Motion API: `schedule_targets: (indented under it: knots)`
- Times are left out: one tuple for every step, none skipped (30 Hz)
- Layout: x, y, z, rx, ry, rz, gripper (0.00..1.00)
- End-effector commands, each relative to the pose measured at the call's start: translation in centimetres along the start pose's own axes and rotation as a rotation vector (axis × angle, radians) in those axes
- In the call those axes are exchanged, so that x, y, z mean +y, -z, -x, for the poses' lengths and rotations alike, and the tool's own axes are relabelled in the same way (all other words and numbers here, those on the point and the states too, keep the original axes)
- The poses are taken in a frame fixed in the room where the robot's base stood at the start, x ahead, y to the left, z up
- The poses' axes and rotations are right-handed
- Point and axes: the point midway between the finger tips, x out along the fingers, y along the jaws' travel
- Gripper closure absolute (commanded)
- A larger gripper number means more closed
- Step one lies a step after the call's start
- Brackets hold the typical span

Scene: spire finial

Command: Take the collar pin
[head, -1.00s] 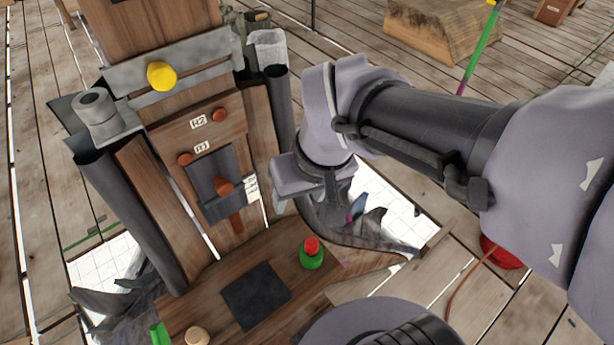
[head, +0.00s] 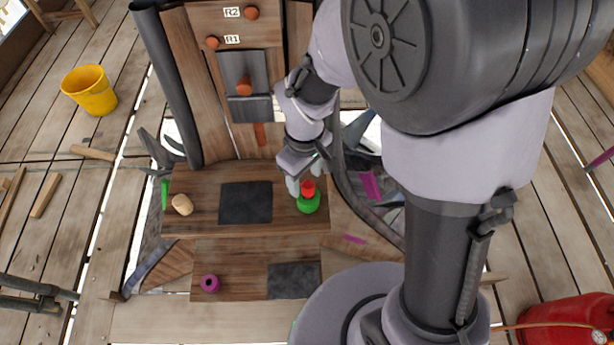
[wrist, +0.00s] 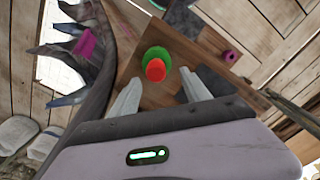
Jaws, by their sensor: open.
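A small red pin (head: 308,188) stands in a round green base (head: 309,205) on the right end of the wooden ledge (head: 217,181). In the wrist view, the red top (wrist: 155,70) and green base (wrist: 158,55) are just beyond and between my fingertips. My gripper (head: 304,184) points down close to the pin. In the wrist view, my gripper (wrist: 160,88) has its two pale fingers spread apart with nothing held. Whether a finger touches the pin cannot be told.
Brown pegs labelled R1 (head: 213,42) and R2 (head: 251,13) sit on the upright panel. A cream cylinder (head: 181,204) and dark pad (head: 245,203) are on the ledge. A magenta ring (head: 210,284) lies on the lower step. Torn dark sheeting (head: 357,207) stands close on the right.

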Motion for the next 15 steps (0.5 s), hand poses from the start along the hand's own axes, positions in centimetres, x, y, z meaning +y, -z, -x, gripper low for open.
schedule_targets:
  knots:
    - [0.0,-0.1,-0.5,-0.001,0.000,-0.001,0.45]
    - [0.1,-0.1,-0.8,-0.001,0.000,-0.001,0.45]
    - [0.2,-0.2,-1.3,-0.001,0.000,-0.002,0.45]
    - [0.3,-0.3,-1.9,-0.001,0.000,-0.002,0.45]
    - [0.4,-0.4,-2.6,-0.001,0.000,-0.002,0.45]
    - [0.5,-0.6,-3.5,-0.002,0.001,-0.002,0.45]
    - [0.5,-0.6,-4.2,-0.002,0.001,-0.001,0.45]
    - [0.5,-0.6,-4.7,-0.002,0.001,0.000,0.45]
    - [0.5,-0.6,-5.3,-0.002,0.001,-0.001,0.45]
    - [0.5,-0.5,-5.5,-0.001,0.000,-0.001,0.45]
    - [0.5,-0.5,-5.5,0.000,0.000,-0.001,0.45]
    - [0.5,-0.5,-5.3,0.000,0.000,-0.001,0.45]
    - [0.5,-0.5,-5.2,0.001,0.000,-0.001,0.45]
    - [0.5,-0.5,-5.2,0.001,0.000,-0.001,0.45]
    - [0.5,-0.5,-5.2,0.001,0.000,-0.001,0.45]
